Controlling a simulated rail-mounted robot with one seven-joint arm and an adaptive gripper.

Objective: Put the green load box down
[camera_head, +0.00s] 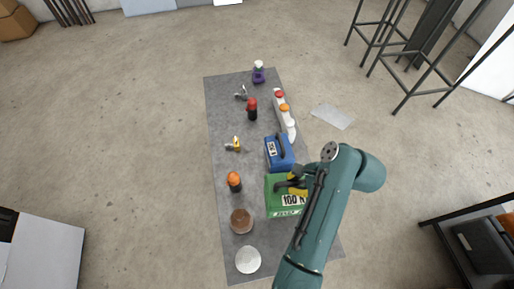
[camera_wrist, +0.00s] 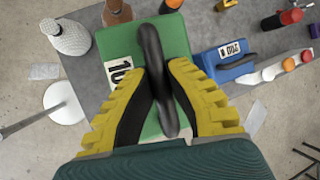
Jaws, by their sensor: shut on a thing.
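The green load box (camera_head: 275,207) has a white label and a dark handle, and it is at the right edge of the grey mat (camera_head: 222,120) in the head view. In the wrist view the green load box (camera_wrist: 118,38) fills the middle, with its dark handle (camera_wrist: 150,50) between my fingers. My gripper (camera_wrist: 160,95), with yellow ribbed fingers, is shut on that handle. In the head view my gripper (camera_head: 298,187) is partly hidden by my teal arm. I cannot tell whether the box's underside touches the mat.
A blue load box (camera_head: 279,153) stands just beyond the green one. A rack with coloured caps (camera_head: 284,108), orange-topped (camera_head: 234,182) and red-topped (camera_head: 252,110) bottles, a brown round thing (camera_head: 241,221) and a white disc (camera_head: 248,260) are around it. The mat's left strip has bare patches.

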